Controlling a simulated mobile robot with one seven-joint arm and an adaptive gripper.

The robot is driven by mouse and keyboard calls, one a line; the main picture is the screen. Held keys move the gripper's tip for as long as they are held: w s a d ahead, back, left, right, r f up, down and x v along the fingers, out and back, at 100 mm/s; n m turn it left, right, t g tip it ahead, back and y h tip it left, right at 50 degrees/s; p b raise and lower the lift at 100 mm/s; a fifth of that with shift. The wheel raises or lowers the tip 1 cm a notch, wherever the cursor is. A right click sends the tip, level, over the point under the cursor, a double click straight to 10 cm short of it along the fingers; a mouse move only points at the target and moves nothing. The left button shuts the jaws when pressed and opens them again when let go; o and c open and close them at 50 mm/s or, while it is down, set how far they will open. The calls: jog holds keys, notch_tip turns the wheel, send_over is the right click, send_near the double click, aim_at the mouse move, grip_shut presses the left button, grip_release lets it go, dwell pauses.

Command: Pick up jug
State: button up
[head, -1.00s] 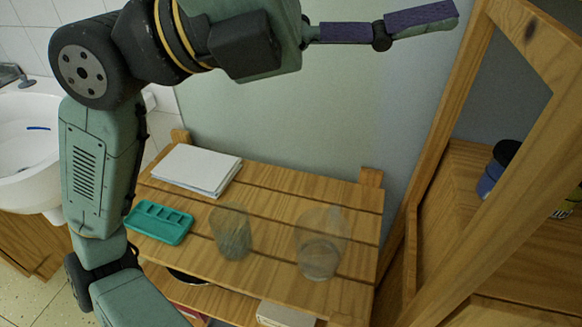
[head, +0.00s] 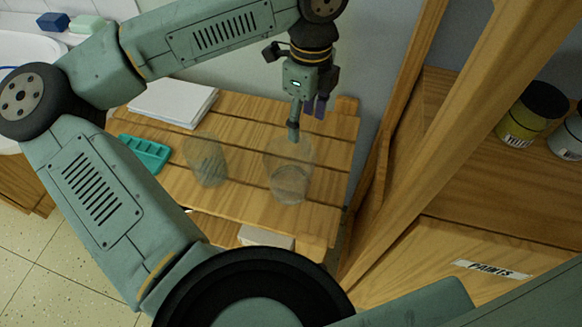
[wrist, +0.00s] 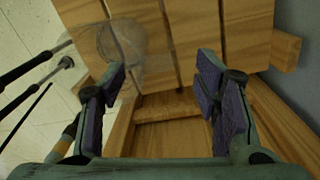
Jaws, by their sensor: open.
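The jug (head: 290,183) looks to be the clear, wide vessel standing upright on the slatted wooden table (head: 330,125), right of a second clear vessel. My gripper (head: 307,112) points down above and slightly behind the jug in the head view, and one finger overlaps the jug's rim there. I cannot tell whether they touch. In the wrist view a clear round vessel (wrist: 124,45), probably the jug, shows at upper left, beyond the left finger. My gripper there (wrist: 163,72) is open, with nothing between the fingers.
A greyish clear tumbler (head: 206,162) stands left of the jug. A teal tray (head: 146,152) and a white paper stack (head: 172,102) lie further left. A wooden frame (head: 395,150) rises close on the right, before a shelf with paint jars (head: 530,112).

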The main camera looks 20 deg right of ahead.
aim_at(304, 133)
jog(key=shift+s+f+p, duration=0.15)
jog(key=shift+f+p, duration=0.6)
jog(key=shift+f, duration=1.95)
jog(key=shift+c, duration=0.5)
grip_shut()
